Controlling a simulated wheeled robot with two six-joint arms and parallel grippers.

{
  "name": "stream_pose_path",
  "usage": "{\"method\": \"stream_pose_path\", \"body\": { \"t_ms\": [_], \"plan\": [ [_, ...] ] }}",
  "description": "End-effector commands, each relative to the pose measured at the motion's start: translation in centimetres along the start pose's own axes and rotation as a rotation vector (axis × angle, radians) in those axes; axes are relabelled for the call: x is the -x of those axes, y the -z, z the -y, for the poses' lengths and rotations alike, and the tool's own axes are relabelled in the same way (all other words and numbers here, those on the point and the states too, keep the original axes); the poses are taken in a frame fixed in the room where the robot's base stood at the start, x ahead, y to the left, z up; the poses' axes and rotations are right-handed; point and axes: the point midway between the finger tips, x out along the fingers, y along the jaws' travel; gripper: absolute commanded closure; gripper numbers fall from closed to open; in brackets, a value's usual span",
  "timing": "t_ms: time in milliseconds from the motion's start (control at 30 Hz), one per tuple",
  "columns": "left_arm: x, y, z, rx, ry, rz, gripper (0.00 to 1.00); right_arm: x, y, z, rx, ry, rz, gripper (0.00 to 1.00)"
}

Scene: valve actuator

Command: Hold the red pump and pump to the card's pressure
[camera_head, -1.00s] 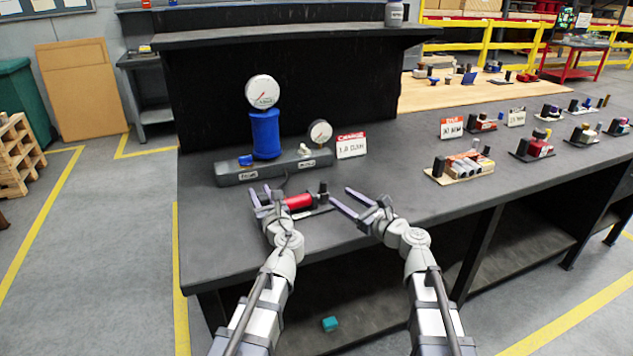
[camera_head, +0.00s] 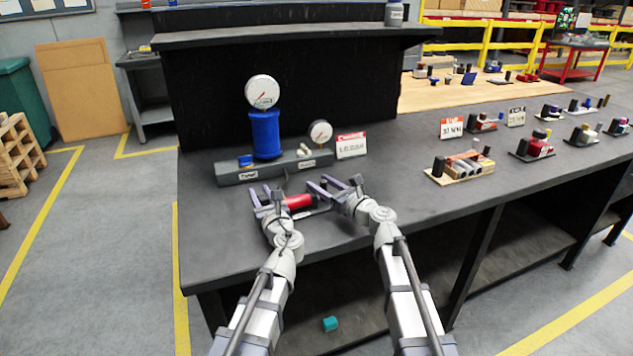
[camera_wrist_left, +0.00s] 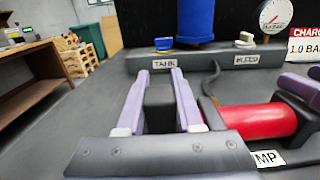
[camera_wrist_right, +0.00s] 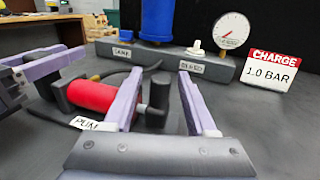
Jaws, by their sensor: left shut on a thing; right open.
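The red pump (camera_head: 299,202) lies on the bench with a dark block (camera_wrist_left: 159,103) at its left end. My left gripper (camera_head: 261,190) is shut on that block, one finger on each side. A dark upright handle (camera_wrist_right: 158,95) on a metal rod is at the pump's right end. My right gripper (camera_head: 320,182) is open, with the handle between its fingers in the right wrist view. The card (camera_wrist_right: 269,70) reads "CHARGE 1.0 BAR". The small gauge (camera_wrist_right: 232,29) stands beside it; its exact reading is too small to tell.
Behind the pump is a grey manifold (camera_head: 228,178) labelled TANK and BLEED, with a blue tank (camera_head: 265,135), a larger gauge (camera_head: 262,92), a blue knob (camera_wrist_left: 163,43) and a white knob (camera_wrist_right: 198,49). A hose joins the pump. Bench right of my right gripper is clear up to a wooden tray (camera_head: 440,178).

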Motion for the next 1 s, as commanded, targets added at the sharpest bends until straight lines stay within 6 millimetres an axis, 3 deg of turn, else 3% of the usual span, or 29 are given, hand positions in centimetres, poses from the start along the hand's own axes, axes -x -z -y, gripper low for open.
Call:
{"method": "stream_pose_path", "body": {
  "t_ms": [200, 567, 1000],
  "plan": [
    [0.0, 0.0, 0.0, 0.000, 0.001, 0.000, 1.00, -2.1, 0.0, 0.1, 0.000, 0.001, 0.000, 0.43],
    [0.0, 0.0, 0.0, 0.000, 0.001, 0.000, 1.00, -2.4, 0.0, 0.0, 0.000, 0.001, 0.000, 0.43],
    [0.0, 0.0, 0.0, 0.000, 0.000, 0.000, 1.00, -2.4, 0.0, 0.0, 0.000, 0.001, 0.000, 0.92]
  ]
}}
